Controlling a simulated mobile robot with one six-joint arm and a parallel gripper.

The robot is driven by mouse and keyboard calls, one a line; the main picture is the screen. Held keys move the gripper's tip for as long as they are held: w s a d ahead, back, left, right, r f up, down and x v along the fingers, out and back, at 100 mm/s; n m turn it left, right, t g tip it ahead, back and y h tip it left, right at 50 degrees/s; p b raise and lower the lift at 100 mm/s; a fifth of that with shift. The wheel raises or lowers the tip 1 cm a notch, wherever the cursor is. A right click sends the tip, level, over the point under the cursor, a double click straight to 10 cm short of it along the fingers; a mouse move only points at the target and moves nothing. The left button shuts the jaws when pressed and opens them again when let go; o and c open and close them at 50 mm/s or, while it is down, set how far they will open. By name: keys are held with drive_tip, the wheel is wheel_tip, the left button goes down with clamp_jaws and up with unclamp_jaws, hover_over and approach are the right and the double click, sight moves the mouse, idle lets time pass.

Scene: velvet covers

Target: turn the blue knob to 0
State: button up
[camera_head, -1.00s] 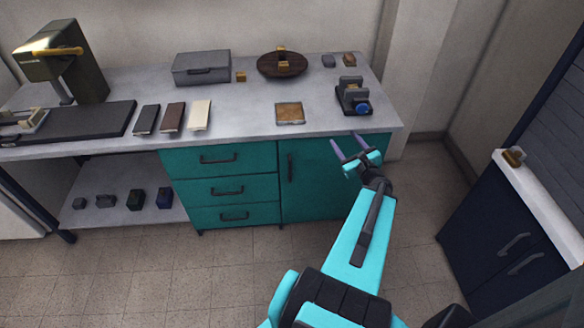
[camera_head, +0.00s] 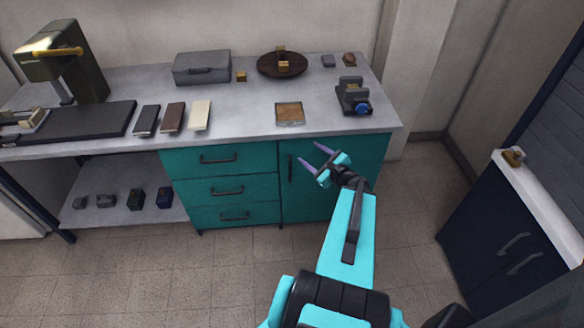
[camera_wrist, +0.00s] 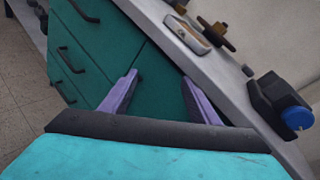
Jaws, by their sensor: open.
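The blue knob (camera_head: 362,109) is on the front of a small dark device (camera_head: 350,92) at the right end of the grey worktop. In the wrist view the knob (camera_wrist: 297,118) shows at the right edge, on the dark device (camera_wrist: 270,92). My gripper (camera_head: 312,155) is open and empty, with two purple fingers apart. It is in front of the teal cabinet, below the worktop edge and to the left of the knob. In the wrist view the fingers (camera_wrist: 155,92) point toward the cabinet front and touch nothing that I can see. The knob's markings are too small to read.
A square tray (camera_head: 290,122) lies left of the device, near the worktop's front edge. A round brown board (camera_head: 267,69) and a grey case (camera_head: 188,70) stand at the back. The worktop edge and cabinet handles (camera_head: 290,167) are close to my gripper.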

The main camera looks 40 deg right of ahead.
drive_tip(key=w+a+f+n+g+y, duration=0.1)
drive_tip(key=w+a+f+n+y, duration=0.1)
drive_tip(key=a, duration=0.5)
drive_tip(key=shift+w+a+f+n+y, duration=0.3)
drive_tip(key=shift+w+f+n+y, duration=0.1)
drive_tip(key=shift+f+n, duration=0.4)
drive_tip(key=s+d+r+m+t+h, duration=0.1)
drive_tip(key=s+d+r+m+h, duration=0.1)
drive_tip(key=d+r+m+h, duration=0.3)
drive_tip(key=s+d+r+m+t+h, duration=0.1)
drive_tip(key=s+d+r+m, duration=0.1)
drive_tip(key=d+m, duration=0.55)
drive_tip(key=s+d+r+m+h, duration=0.2)
drive_tip(key=s+d, duration=0.3)
drive_tip(key=s, duration=0.1)
drive_tip(key=s+d+r+m+g+h, duration=0.1)
drive_tip(key=s+d+r+m+h, duration=0.1)
drive_tip(key=s+d, duration=0.4)
drive_tip(key=shift+s+d+r+g+h, duration=0.3)
drive_tip(key=shift+s+r+h, duration=0.1)
drive_tip(key=shift+r+h, duration=0.15)
drive_tip(key=shift+w+d+f+m+b, duration=0.15)
drive_tip(key=shift+f+m+b, duration=0.1)
drive_tip(key=shift+b, duration=0.2)
